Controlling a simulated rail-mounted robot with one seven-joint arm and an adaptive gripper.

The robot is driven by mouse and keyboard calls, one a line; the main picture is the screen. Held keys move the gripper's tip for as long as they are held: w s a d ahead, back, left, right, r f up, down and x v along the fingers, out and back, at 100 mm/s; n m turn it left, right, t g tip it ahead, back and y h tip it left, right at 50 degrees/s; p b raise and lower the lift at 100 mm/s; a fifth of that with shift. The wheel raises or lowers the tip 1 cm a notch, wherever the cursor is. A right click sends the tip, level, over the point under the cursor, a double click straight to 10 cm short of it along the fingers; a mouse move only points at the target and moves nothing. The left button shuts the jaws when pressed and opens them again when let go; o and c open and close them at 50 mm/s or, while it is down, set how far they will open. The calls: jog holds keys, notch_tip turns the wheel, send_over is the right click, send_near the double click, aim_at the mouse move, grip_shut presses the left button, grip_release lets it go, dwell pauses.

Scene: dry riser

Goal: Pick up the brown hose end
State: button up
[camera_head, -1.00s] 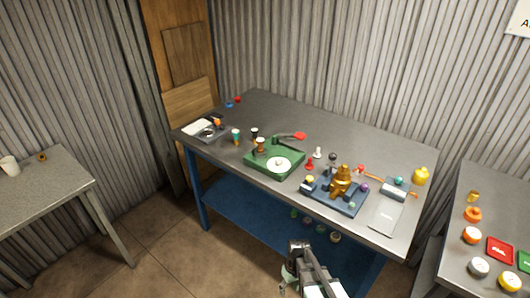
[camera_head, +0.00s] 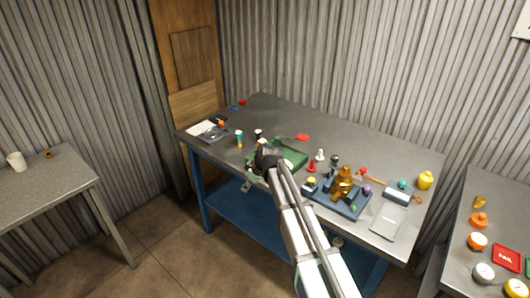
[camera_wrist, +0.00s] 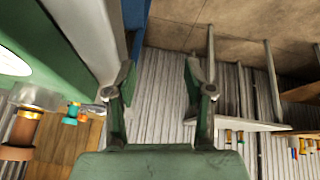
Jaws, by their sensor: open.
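A brown, copper-coloured cylindrical hose end (camera_wrist: 22,135) with a pale metal top shows at the left edge of the wrist view, beside the green tray. In the head view my arm covers most of the spot on the green tray (camera_head: 303,152) where it stood. My gripper (camera_head: 268,156) is over the tray's left front part. In the wrist view my gripper (camera_wrist: 158,75) has its two fingers spread with nothing between them. The hose end is left of the fingers and apart from them.
A teal and orange piece (camera_head: 239,138) and a dark-topped one (camera_head: 258,134) stand left of the tray. A blue tray with a brass fitting (camera_head: 343,183) is to the right. A red piece (camera_head: 302,137) lies behind. The table's back middle is clear.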

jog(key=g+b, duration=0.1)
jog(key=b, duration=0.1)
send_near(262, 141)
jog(key=s+a+f, duration=0.1)
jog(key=f, duration=0.1)
jog(key=s+a+f, duration=0.1)
jog(key=f, duration=0.1)
jog(key=s+a+f, duration=0.1)
jog(key=f, duration=0.1)
jog(key=shift+s+a+f, duration=0.1)
jog(key=shift+s+f, duration=0.1)
jog(key=shift+f, duration=0.05)
jog(key=w+d+r, duration=0.3)
jog(key=d+r, duration=0.2)
jog(key=r, duration=0.6)
jog(key=shift+m+g, duration=0.3)
jog(key=shift+g, duration=0.1)
jog(key=p+x, duration=0.2)
jog(key=x, duration=1)
jog(key=shift+w+d+f+p, duration=0.1)
jog(key=shift+w+p, duration=0.05)
jog(key=shift+p, duration=0.2)
jog(key=shift+p+x, duration=1.1)
jog(key=shift+x, duration=1.6)
jog(key=shift+w, duration=0.1)
grip_shut()
